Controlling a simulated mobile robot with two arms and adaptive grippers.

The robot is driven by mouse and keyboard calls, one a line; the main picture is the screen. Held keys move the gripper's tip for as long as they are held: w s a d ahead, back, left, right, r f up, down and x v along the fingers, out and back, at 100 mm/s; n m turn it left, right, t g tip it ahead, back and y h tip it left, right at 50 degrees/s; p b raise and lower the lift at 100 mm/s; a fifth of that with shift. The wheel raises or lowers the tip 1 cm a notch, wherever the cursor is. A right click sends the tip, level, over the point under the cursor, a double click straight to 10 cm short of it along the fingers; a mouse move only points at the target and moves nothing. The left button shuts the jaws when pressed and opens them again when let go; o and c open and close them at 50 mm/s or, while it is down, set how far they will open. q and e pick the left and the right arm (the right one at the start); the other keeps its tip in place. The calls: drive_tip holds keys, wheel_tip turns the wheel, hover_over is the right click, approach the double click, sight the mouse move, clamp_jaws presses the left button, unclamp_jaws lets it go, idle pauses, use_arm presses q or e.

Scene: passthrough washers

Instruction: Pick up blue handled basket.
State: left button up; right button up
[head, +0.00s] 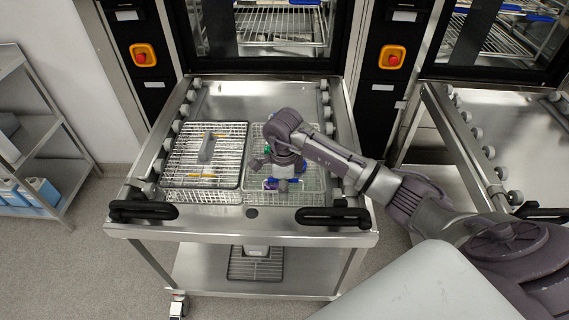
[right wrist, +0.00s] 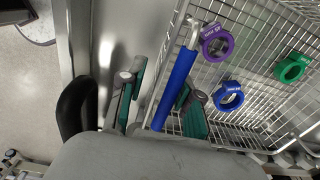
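The blue-handled basket is an open wire basket (head: 312,190) on the right of the cart top. In the right wrist view its wire mesh (right wrist: 254,52) fills the right side, and its blue handle (right wrist: 176,88) runs along the near edge. My right gripper (head: 281,182) is over this basket in the head view. In the right wrist view my right gripper (right wrist: 163,92) is open, with one finger on each side of the blue handle. Whether a finger touches it I cannot tell. My left gripper is not in view.
The basket holds purple (right wrist: 216,42), blue (right wrist: 228,96) and green (right wrist: 291,68) rings. A lidded wire basket (head: 177,152) with a grey handle stands close on its left. The steel cart (head: 232,101) has roller rails and black handles (head: 335,216). A washer (head: 268,45) stands behind.

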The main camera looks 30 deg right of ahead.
wheel_tip(320, 180, down, 2)
drive_tip(key=shift+w+a+f, duration=0.1)
drive_tip(key=shift+f, duration=0.15)
clamp_jaws()
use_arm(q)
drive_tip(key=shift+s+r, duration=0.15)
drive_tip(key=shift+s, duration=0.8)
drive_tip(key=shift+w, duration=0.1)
use_arm(e)
drive_tip(key=shift+w, duration=0.1)
